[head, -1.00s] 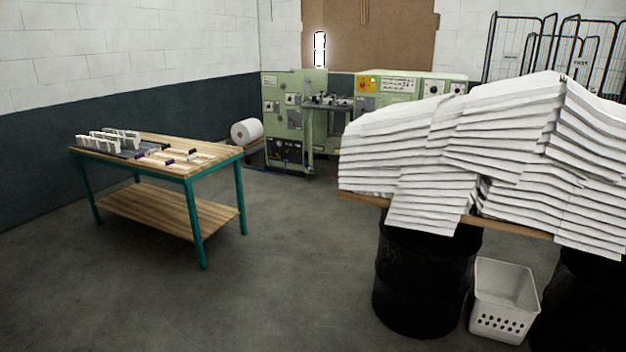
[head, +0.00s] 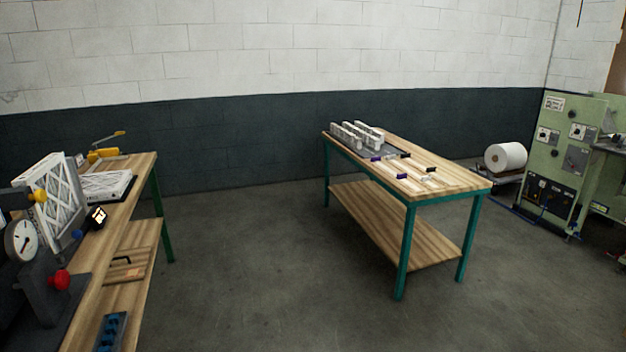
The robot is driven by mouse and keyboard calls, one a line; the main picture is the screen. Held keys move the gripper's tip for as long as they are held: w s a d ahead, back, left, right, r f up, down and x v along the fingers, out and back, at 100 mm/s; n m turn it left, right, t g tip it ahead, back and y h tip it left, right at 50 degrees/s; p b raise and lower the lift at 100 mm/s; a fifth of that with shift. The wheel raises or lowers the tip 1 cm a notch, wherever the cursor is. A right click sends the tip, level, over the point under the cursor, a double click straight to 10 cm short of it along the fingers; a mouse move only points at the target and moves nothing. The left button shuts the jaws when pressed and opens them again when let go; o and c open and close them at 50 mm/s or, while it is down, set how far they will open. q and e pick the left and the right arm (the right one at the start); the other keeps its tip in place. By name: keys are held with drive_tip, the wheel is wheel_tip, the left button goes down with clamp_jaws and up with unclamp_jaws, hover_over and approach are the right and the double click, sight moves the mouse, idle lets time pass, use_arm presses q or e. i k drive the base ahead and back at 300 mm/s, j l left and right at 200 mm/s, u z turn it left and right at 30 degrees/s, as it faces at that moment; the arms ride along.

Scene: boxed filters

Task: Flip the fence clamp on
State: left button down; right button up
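No part is clearly identifiable as the fence clamp. A wooden bench (head: 142,181) with green legs at the left carries a dark fixture (head: 40,305) with a round dial gauge (head: 20,241), a red knob (head: 60,279) and a yellow knob (head: 40,195). A white pleated filter (head: 56,205) stands upright behind the gauge. Another filter (head: 104,185) lies flat in a dark frame farther back. A yellow device with a raised lever (head: 106,150) sits at the bench's far end; whether it is the clamp I cannot tell. Neither of my grippers is in view.
A second table (head: 455,186) with teal legs stands at centre right, holding a row of white boxes (head: 357,135) and small dark and purple pieces. A green machine (head: 570,150) and white roll (head: 506,156) are at the right. Open grey floor (head: 260,270) lies between bench and table.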

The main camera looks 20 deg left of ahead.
sight(76, 233)
drive_tip(key=i+j+u, duration=0.15)
drive_tip(key=i+u, duration=0.15)
drive_tip(key=u, duration=0.15)
drive_tip(key=i+u, duration=0.25)
drive_tip(key=u, duration=0.15)
drive_tip(key=i+u, duration=0.3)
drive_tip(key=u, duration=0.15)
drive_tip(key=i+l+u, duration=0.2)
drive_tip(key=u, duration=0.25)
drive_tip(key=i, duration=0.1)
